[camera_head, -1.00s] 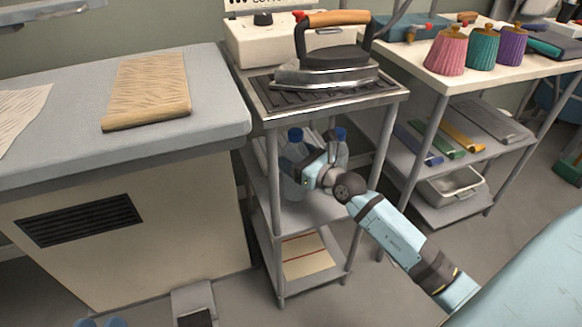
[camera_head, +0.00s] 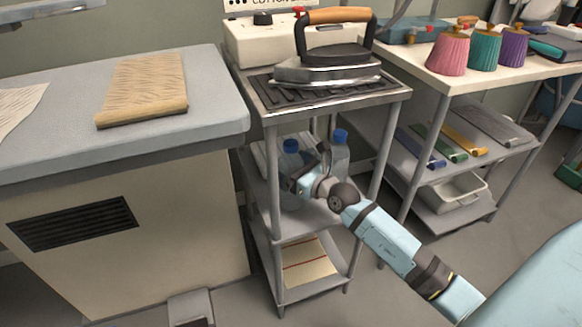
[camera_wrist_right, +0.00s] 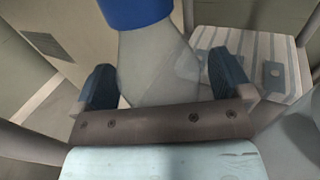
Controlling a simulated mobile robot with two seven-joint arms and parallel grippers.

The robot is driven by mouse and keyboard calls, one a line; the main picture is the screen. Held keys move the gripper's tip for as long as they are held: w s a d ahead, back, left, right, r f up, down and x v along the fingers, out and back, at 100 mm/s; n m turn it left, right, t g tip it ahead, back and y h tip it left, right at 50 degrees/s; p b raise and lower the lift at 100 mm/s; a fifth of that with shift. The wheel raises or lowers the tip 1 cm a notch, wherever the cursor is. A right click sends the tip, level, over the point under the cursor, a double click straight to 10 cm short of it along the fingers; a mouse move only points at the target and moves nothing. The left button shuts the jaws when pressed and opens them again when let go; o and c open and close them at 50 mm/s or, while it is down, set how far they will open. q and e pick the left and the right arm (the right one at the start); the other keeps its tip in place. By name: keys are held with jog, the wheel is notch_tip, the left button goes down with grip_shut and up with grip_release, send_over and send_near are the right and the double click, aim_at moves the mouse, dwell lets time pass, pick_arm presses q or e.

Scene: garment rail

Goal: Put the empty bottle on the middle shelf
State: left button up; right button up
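A clear bottle with a blue cap (camera_head: 291,146) stands upright at the middle shelf (camera_head: 312,217) of the metal stand, near its left front post. My right gripper (camera_head: 300,182) reaches in from the right and is shut on its body. In the right wrist view, the bottle (camera_wrist_right: 150,65) sits between the two dark blue fingers (camera_wrist_right: 165,88), and no water shows in the visible part. The bottle's base is hard to see, so I cannot tell if it touches the shelf. A second blue-capped bottle (camera_head: 340,155) stands just right, behind my gripper. My left gripper is out of view.
An iron (camera_head: 330,70) rests on the stand's top. The stand's posts, such as the left front one (camera_head: 274,185), are close to my gripper. The lower shelf holds a flat sheet (camera_head: 306,262). A padded table (camera_head: 60,130) stands left, a white worktable (camera_head: 480,75) right.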

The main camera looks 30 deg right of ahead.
jog(key=shift+r, duration=0.2)
jog(key=shift+s, duration=0.2)
jog(key=p+v, duration=0.3)
jog(key=v, duration=0.9)
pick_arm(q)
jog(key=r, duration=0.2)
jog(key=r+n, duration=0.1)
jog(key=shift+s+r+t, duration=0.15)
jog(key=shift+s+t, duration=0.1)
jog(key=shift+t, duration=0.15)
pick_arm(e)
jog(key=s+a+r+m+y, duration=0.1)
jog(key=s+a+r+m, duration=0.2)
jog(key=a+m, duration=0.6)
jog(key=s+a+r+m+g+y, duration=0.1)
jog(key=s+a+r+m, duration=0.3)
jog(key=a+m, duration=0.5)
jog(key=s+a+r+m+g+y, duration=0.1)
jog(key=s+a+r+m+y, duration=0.2)
jog(key=a+m, duration=0.6)
jog(key=s+m, duration=0.1)
jog(key=m, duration=0.6)
jog(key=shift+a+r+m, duration=0.2)
jog(key=shift+r+m, duration=0.15)
jog(key=shift+m, duration=0.05)
jog(key=shift+w, duration=0.1)
